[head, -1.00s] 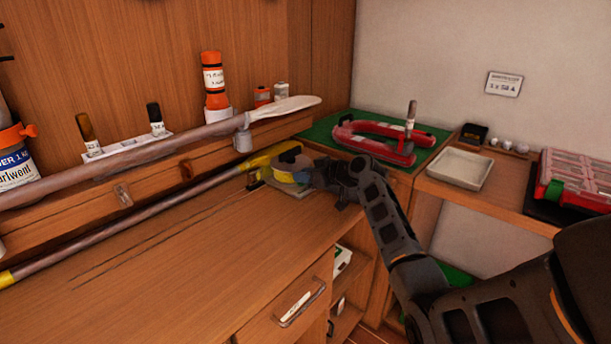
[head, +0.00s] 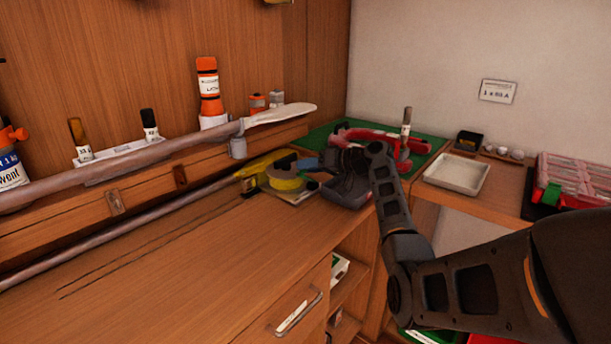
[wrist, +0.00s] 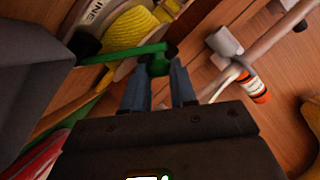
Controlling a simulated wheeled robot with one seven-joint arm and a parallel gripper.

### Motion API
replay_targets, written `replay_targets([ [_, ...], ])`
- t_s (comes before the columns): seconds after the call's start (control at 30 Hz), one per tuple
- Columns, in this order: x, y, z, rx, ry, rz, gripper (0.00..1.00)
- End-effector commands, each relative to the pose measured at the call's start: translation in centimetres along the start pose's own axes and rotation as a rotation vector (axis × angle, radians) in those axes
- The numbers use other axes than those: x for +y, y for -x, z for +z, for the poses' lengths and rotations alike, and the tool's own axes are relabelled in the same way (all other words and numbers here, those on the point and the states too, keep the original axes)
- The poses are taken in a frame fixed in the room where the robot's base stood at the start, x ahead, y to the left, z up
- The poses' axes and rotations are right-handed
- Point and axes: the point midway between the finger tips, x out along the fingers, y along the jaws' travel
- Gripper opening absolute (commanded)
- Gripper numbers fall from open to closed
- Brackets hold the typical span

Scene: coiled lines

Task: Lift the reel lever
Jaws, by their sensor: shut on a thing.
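The reel (head: 285,178) with coiled yellow line sits at the back right of the wooden bench. In the head view my gripper (head: 308,163) is just right of the reel. The lever is mostly hidden there.
A long pole (head: 110,167) runs along the back ledge above the bench. An orange bottle (head: 210,92) and small jars stand behind it. A red tool (head: 420,147) lies on a green mat right of my gripper. The front bench top is clear.

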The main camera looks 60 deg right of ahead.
Motion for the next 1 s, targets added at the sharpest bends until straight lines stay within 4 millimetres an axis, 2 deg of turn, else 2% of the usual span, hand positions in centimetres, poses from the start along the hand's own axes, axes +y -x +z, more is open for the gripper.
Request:
replay_targets([
  [0.4,1.0,0.5,-1.4,0.001,-0.203,-0.085,0.00],
  [1.0,1.2,0.7,-1.7,0.002,-0.241,-0.098,0.00],
])
